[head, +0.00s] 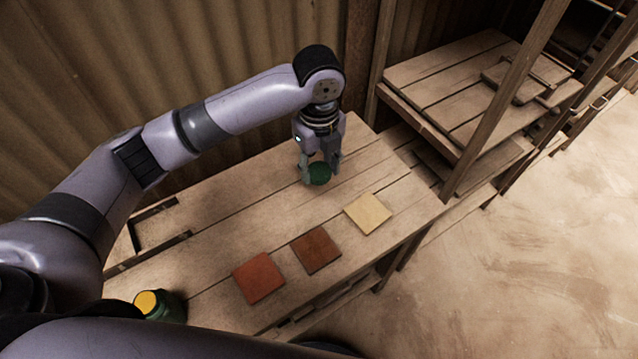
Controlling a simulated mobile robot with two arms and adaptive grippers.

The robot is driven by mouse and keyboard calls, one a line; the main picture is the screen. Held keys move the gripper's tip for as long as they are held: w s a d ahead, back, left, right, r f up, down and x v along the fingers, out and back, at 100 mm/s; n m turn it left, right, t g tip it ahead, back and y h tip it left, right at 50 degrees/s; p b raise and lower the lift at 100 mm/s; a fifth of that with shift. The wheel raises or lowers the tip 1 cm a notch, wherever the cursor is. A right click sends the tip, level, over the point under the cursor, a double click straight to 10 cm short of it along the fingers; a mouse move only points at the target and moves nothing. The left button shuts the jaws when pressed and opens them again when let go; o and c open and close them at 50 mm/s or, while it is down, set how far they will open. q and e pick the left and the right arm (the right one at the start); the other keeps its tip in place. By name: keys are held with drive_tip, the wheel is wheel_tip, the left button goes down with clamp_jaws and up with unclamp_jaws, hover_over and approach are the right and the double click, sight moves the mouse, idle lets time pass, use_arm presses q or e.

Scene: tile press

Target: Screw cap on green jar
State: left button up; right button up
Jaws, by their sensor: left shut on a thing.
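A dark green jar (171,308) stands at the lower left of the wooden table, partly hidden at its lower edge by my own arm. Its round top shows yellow-orange. My left gripper (320,177) points down over the far part of the table, well apart from the jar. It is shut on a round green thing (319,174), which looks like the cap. The fingers hide its sides, and I cannot tell whether it touches the table. My right gripper is not in view.
Three square tiles lie on the wooden table (225,222): red (259,278), brown (316,250) and pale yellow (368,213). A dark bracket-shaped frame (150,230) is at the left. A wooden shelf rack (450,85) stands at the right. Bare table lies between jar and gripper.

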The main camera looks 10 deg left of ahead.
sight(314, 173)
use_arm(q)
drive_tip(key=shift+r, duration=1.55)
drive_tip(key=shift+s, duration=0.1)
drive_tip(key=shift+s+a+n, duration=0.3)
drive_tip(key=shift+a+n, duration=0.15)
drive_tip(key=shift+n, duration=0.65)
drive_tip(key=s+a+r+n, duration=0.1)
drive_tip(key=s+a+n, duration=0.3)
drive_tip(key=n, duration=0.8)
drive_tip(key=s+a+n, duration=0.4)
drive_tip(key=s+n, duration=0.2)
drive_tip(key=n, duration=0.6)
drive_tip(key=shift+r+n, duration=0.3)
drive_tip(key=shift+r, duration=0.1)
drive_tip(key=shift+s+a, duration=0.1)
